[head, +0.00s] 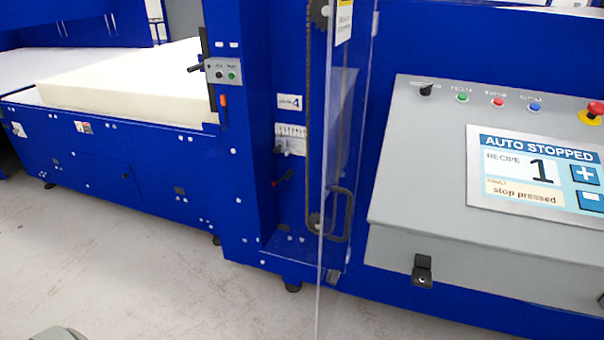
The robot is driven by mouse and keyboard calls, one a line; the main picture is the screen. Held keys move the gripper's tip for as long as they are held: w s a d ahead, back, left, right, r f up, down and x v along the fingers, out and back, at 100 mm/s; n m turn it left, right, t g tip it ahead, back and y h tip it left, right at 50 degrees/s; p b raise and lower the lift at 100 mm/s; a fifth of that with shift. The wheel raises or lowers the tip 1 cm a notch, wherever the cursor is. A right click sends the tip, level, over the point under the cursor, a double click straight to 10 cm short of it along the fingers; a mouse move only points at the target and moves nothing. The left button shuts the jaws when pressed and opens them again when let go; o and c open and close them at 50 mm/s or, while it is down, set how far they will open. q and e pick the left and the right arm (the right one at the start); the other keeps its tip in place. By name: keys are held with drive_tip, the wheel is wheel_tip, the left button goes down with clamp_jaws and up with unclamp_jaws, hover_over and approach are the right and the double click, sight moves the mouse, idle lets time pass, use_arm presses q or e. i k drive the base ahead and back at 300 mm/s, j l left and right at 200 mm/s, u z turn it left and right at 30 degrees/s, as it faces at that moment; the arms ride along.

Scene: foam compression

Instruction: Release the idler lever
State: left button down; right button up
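A small lever with an orange-red part (283,180) sits low inside the blue upright cabinet, left of a chain (308,130). It looks like the idler lever, but it is too small to tell its exact position. The chain runs vertically between an upper sprocket (320,12) and the cabinet's bottom. A clear door (328,120) with a black handle (341,215) stands swung out from the cabinet, seen nearly edge-on. Neither of my grippers is in view.
A grey control panel (400,190) at the right has a screen (535,170) reading "AUTO STOPPED", recipe 1, "stop pressed", and a red stop button (595,108). A pale foam block (130,85) lies on the conveyor at the left. The floor (130,250) in front is clear.

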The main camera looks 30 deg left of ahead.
sight(289, 172)
drive_tip(key=j+u, duration=0.2)
drive_tip(key=u, duration=0.15)
drive_tip(key=i+j+u, duration=0.1)
drive_tip(key=u, duration=0.25)
drive_tip(key=i+j+u, duration=0.15)
drive_tip(key=u, duration=0.2)
